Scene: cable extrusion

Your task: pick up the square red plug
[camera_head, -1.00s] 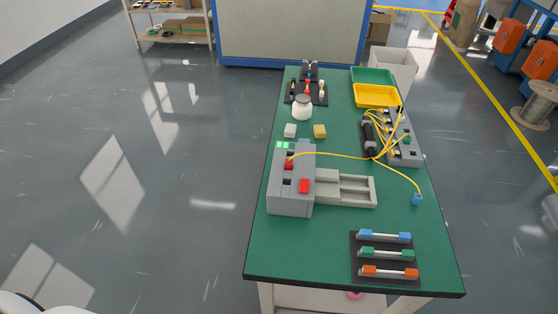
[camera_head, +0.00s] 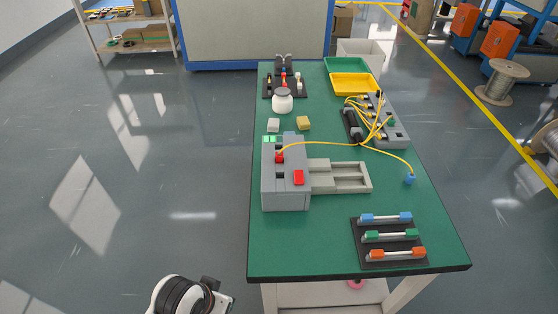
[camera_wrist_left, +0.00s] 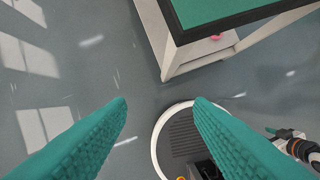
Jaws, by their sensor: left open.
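A small red plug (camera_head: 280,157) sits in the top of the grey box (camera_head: 286,190) on the green table, with a yellow cable (camera_head: 345,146) running from it. A red block or button (camera_head: 298,177) is on the same box, nearer its front; I cannot tell its exact kind. The cable's other end has a blue plug (camera_head: 409,179) on the right of the table. My left gripper (camera_wrist_left: 160,103) shows in the left wrist view as two teal fingers, wide apart and empty, above the floor beside the table.
A black rack (camera_head: 388,243) with blue, green and orange pieces lies at the table's near right. A grey socket block (camera_head: 397,132), yellow tray (camera_head: 353,84), green tray (camera_head: 346,65) and white jar (camera_head: 282,100) stand farther back. Floor left of the table is clear.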

